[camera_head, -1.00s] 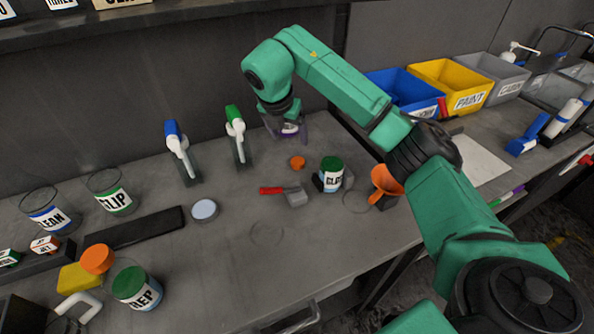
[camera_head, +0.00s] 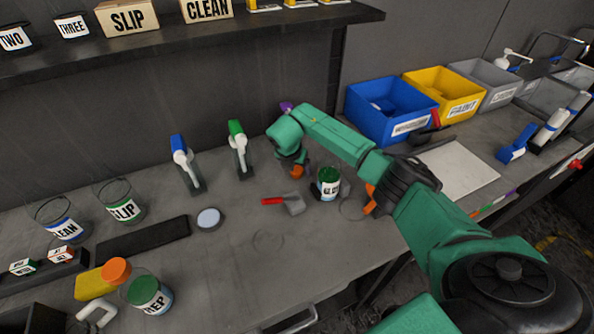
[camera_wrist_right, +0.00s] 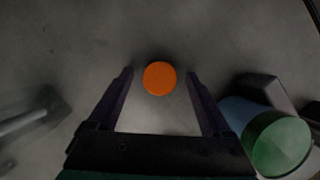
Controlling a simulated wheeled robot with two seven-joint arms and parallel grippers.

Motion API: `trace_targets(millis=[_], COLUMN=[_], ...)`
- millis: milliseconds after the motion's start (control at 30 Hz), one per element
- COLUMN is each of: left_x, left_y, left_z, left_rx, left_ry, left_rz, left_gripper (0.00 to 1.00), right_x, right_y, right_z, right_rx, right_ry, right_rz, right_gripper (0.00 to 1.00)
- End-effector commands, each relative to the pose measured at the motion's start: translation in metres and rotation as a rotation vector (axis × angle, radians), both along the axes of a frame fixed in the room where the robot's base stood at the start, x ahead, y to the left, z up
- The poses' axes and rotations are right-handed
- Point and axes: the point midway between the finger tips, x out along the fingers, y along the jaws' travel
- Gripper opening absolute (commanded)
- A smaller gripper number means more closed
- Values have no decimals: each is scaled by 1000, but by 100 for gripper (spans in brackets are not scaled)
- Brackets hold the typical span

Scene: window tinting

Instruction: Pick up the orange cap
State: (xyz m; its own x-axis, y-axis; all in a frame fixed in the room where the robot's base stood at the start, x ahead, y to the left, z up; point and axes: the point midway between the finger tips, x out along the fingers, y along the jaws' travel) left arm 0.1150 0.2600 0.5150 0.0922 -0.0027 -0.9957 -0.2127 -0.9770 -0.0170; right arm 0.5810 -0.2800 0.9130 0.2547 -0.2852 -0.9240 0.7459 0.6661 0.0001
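The orange cap (camera_head: 297,171) sits on the grey bench, just below my right gripper (camera_head: 291,164) and partly hidden by it in the head view. In the right wrist view the cap (camera_wrist_right: 159,78) is a round orange disc between the two open dark fingers of the right gripper (camera_wrist_right: 160,75). There is a gap on both sides of it, and no contact shows. My left gripper is not in view.
A green-lidded jar (camera_head: 329,184) stands close to the right of the cap; its lid also shows in the wrist view (camera_wrist_right: 279,144). A red-handled scraper (camera_head: 291,203) lies nearby. Blue and green spray bottles (camera_head: 183,163) stand left. Another orange lid (camera_head: 116,270) is at front left.

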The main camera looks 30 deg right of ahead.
Motion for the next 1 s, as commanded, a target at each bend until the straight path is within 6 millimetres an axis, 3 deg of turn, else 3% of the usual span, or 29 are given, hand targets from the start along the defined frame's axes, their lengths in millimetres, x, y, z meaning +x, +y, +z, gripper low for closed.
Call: trace_targets(millis=[33,200,467,667,767,1000], left_x=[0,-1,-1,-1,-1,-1], left_y=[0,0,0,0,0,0], left_z=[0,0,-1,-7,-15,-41], left_rx=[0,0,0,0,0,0], left_ry=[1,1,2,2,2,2], left_rz=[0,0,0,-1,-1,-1], left_gripper=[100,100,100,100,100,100], right_x=[0,0,0,1,2,2], right_y=[0,0,0,0,0,1], right_z=[0,0,2,20,43,132], right_rx=[0,0,0,1,1,0], right_ry=[0,0,0,-4,-7,-9], right_rz=[0,-1,-1,-1,0,-1], right_gripper=[63,0,0,0,0,0])
